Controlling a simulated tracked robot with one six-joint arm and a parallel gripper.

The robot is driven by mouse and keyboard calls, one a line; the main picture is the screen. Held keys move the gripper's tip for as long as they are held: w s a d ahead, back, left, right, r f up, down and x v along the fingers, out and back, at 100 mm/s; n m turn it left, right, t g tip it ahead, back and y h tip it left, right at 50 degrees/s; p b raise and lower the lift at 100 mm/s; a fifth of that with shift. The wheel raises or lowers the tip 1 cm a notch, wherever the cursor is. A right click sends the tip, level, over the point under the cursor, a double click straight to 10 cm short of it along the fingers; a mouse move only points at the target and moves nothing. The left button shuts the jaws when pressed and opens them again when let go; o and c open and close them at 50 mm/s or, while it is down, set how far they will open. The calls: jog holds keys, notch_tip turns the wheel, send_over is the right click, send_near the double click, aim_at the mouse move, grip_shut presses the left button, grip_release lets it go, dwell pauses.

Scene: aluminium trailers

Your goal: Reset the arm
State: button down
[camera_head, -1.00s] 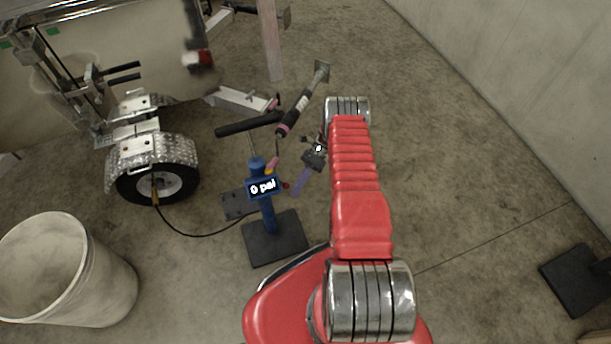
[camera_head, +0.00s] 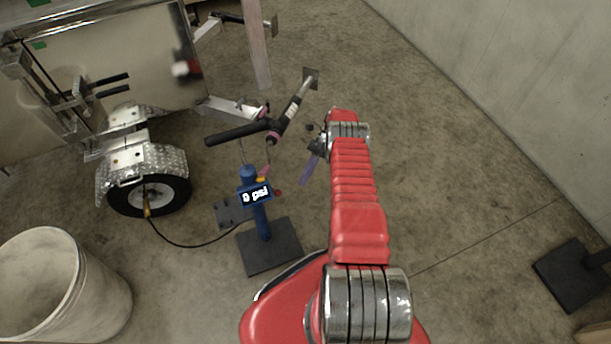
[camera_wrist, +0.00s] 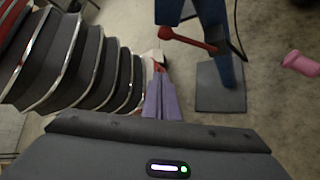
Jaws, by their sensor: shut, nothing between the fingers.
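My gripper (camera_head: 309,170) has slim purple fingers that lie together, shut and empty. They point down and a little left in the head view. In the wrist view the purple fingers (camera_wrist: 162,97) sit side by side at the centre with nothing between them. My red arm stretches forward with its wrist bent over. The gripper is right of the blue pump stand, whose display reads 0 psi (camera_head: 256,195), and apart from it in the head view. My wrist joint partly hides the gripper's body.
The blue pump (camera_wrist: 217,25) stands on a dark base plate (camera_wrist: 221,86) close to my fingers. A trailer wheel (camera_head: 150,195) is at left, with a pale bin (camera_head: 100,290) below it. A dark plate (camera_head: 572,275) lies at right.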

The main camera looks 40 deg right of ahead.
jog(key=shift+w+d+r, duration=0.15)
jog(key=shift+d+r, duration=0.05)
jog(key=shift+d, duration=0.1)
dwell(0.6)
